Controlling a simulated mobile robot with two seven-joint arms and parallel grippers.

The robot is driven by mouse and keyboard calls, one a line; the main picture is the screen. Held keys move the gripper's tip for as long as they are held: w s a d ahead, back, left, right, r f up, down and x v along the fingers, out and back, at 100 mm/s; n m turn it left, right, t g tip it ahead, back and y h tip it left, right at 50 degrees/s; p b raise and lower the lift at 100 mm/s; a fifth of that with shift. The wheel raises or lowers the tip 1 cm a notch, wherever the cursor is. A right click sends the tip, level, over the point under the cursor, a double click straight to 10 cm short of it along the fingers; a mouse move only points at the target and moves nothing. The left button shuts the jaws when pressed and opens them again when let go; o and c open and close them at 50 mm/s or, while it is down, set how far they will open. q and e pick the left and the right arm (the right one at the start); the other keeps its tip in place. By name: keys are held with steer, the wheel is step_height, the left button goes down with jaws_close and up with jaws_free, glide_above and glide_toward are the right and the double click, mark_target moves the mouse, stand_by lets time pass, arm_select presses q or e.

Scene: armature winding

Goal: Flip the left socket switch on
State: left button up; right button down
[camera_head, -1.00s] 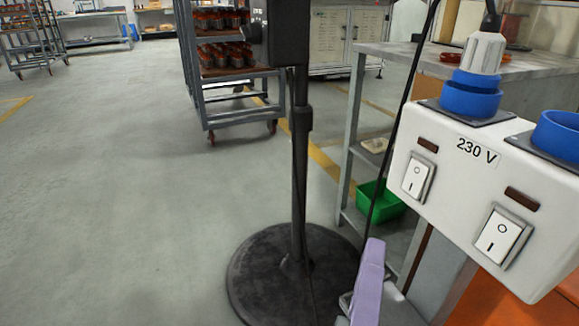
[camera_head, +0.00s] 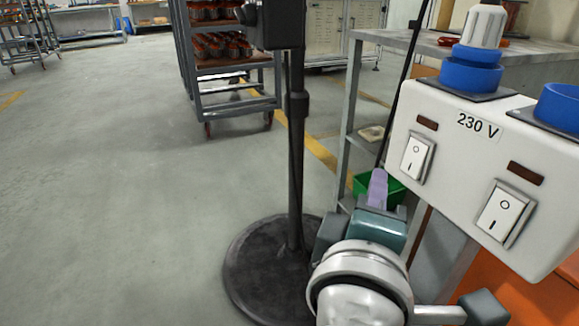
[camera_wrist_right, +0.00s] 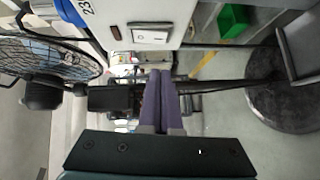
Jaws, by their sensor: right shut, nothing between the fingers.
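The white 230 V socket box (camera_head: 455,165) is at the right of the head view. Its left switch (camera_head: 416,158) is a white rocker in a grey frame under a dark indicator. The right switch (camera_head: 505,213) sits lower and to its right. My right gripper (camera_head: 377,182), with purple fingers, is shut and empty, left of and a little below the left switch and apart from it in the picture. In the right wrist view, the shut fingers (camera_wrist_right: 161,80) point toward the box (camera_wrist_right: 115,15), below one rocker switch (camera_wrist_right: 150,37). My left gripper is not in view.
A grey plug (camera_head: 483,25) stands in the blue left socket (camera_head: 470,72). A black stand (camera_head: 297,150) rises left of my arm; the wrist view shows a fan (camera_wrist_right: 50,55). A grey shelf (camera_head: 358,120) with a green bin (camera_head: 398,192) is behind.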

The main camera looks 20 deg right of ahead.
mark_target(406, 169)
steer(key=shift+w+d+f, duration=0.15)
steer(key=shift+w+d, duration=0.05)
steer(key=shift+d, duration=0.9)
steer(key=shift+w+d+f, duration=0.15)
steer(key=shift+d, duration=0.9)
steer(key=shift+d+f+b, duration=0.15)
steer(key=shift+f+b, duration=0.1)
steer(key=shift+b, duration=0.3)
steer(key=shift+d+h, duration=0.15)
steer(key=shift+h, duration=0.15)
steer(key=shift+r, duration=0.15)
